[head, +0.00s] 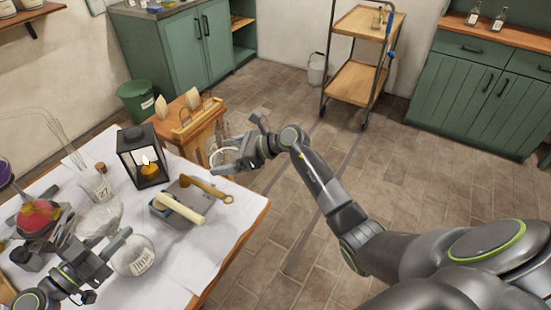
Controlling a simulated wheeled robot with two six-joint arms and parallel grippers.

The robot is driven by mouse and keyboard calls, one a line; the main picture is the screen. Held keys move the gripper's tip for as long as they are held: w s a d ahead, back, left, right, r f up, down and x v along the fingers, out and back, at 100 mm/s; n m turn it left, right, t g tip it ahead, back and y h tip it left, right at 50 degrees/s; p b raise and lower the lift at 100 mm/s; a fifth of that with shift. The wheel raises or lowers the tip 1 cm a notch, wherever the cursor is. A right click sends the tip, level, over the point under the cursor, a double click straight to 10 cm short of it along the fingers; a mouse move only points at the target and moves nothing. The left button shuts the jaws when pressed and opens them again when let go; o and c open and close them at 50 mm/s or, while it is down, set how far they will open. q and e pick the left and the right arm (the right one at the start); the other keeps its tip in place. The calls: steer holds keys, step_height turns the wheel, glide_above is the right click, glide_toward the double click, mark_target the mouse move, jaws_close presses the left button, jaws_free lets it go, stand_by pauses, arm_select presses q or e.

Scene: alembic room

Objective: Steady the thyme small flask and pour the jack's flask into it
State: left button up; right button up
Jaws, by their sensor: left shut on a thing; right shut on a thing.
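A round clear glass flask (134,258) with a handwritten label stands at the near edge of the white-covered table. The label looks like "thyme" but is too small to be sure. My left gripper (108,266) is shut on this flask from its left side. My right gripper (238,152) is out past the table's right side, by the wooden stand. It is shut on a pale glass vessel (222,157), likely the jack's flask, mostly hidden by the fingers. I cannot tell its contents or tilt.
A grey block (162,210) with a pale rod (179,207) and brass-coloured handle lies mid-table. Behind are a black lantern (143,172) with a lit candle, a corked bottle (103,184) and a clear glass vessel (100,215). A wooden stand (190,118) adjoins the table.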

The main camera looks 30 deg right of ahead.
steer(key=s+a+r+n+g+y, duration=0.1)
steer(key=a+r+n+g, duration=0.35)
steer(key=a, duration=1.05)
steer(key=a+r+n+g+y, duration=0.15)
steer(key=a+r, duration=0.55)
steer(key=a, duration=0.8)
steer(key=w+r+n+t+y, duration=0.2)
steer(key=r+n+t, duration=0.4)
steer(key=n, duration=0.6)
steer(key=shift+w+d+r+n, duration=0.15)
steer(key=shift+w+d+n, duration=0.15)
steer(key=shift+w, duration=0.35)
steer(key=shift+s+r+n+t+y, duration=0.15)
steer(key=shift+r+n+y, duration=0.15)
steer(key=shift+r+n, duration=0.3)
steer(key=shift+s+r+n+t+y, duration=0.15)
steer(key=shift+r+n+y, duration=0.1)
steer(key=shift+r+n, duration=0.35)
stand_by(1.9)
